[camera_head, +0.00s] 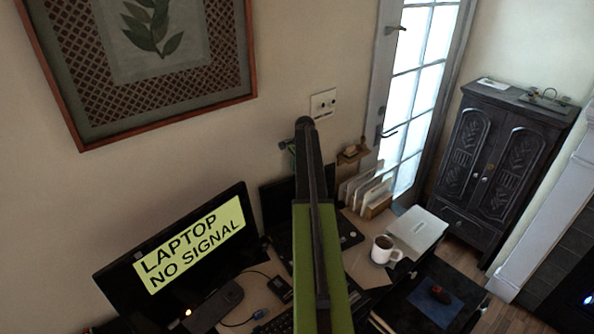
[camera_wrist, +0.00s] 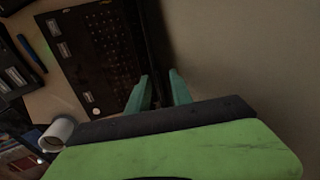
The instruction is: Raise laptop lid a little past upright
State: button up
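The black laptop (camera_head: 350,232) stands on the desk against the wall, partly hidden behind my arm in the head view. Its lid (camera_head: 277,203) is raised to about upright. In the wrist view its keyboard base (camera_wrist: 98,55) lies at upper left, and the lid (camera_wrist: 154,35) is a thin dark strip seen nearly edge-on. My gripper (camera_wrist: 158,76) has two teal fingers with a gap between them. The lid strip runs down toward this gap; I cannot tell whether a finger touches it. In the head view the fingers are mostly hidden by my arm.
A monitor (camera_head: 190,255) reading "LAPTOP NO SIGNAL" stands left of the laptop. A file rack (camera_head: 376,208) stands behind. The wall is close behind the laptop.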

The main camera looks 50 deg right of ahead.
jog(key=shift+r, duration=0.15)
jog(key=shift+a+r+p, duration=0.1)
jog(key=shift+r+p, duration=0.15)
jog(key=shift+p, duration=0.2)
jog(key=d+p+v, duration=0.1)
jog(key=p+v, duration=1.5)
jog(key=shift+s+a+r, duration=0.25)
jog(key=shift+a+r, duration=0.05)
jog(key=shift+a, duration=0.1)
jog(key=shift+f, duration=0.15)
